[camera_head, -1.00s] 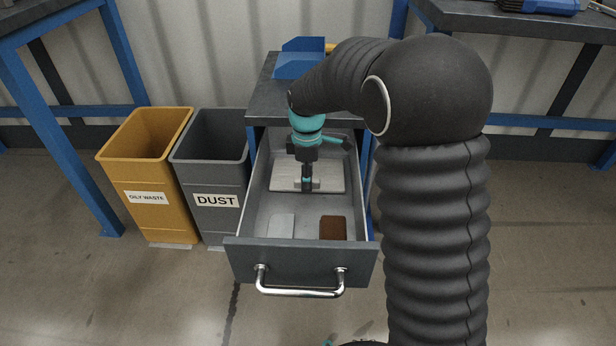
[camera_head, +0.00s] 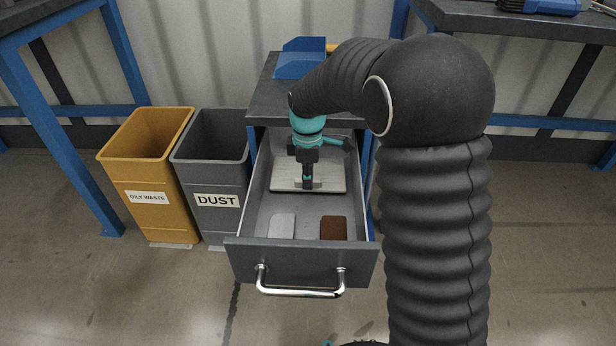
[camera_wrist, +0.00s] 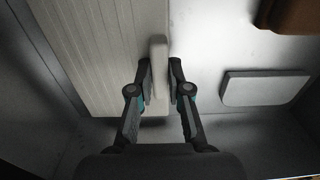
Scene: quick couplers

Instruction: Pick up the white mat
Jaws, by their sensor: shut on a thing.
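The white mat (camera_head: 283,180) is a pale, ribbed rectangle in the back part of the open drawer. In the wrist view the mat (camera_wrist: 95,45) fills the left side, with a pale raised tab (camera_wrist: 159,55) at its edge. My gripper (camera_head: 308,186) points down at the mat's front part. In the wrist view my gripper (camera_wrist: 161,80) has its fingers closed on either side of the tab. The fingers and wrist hide part of the mat. I cannot tell whether the mat is clear of the drawer floor.
The open drawer (camera_head: 300,260) has walls around the mat. A light grey pad (camera_head: 282,227) and a brown pad (camera_head: 333,229) lie near its front. A yellow bin (camera_head: 150,215) and a grey bin (camera_head: 215,220) stand left. A blue tray (camera_head: 300,62) sits on the cabinet above.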

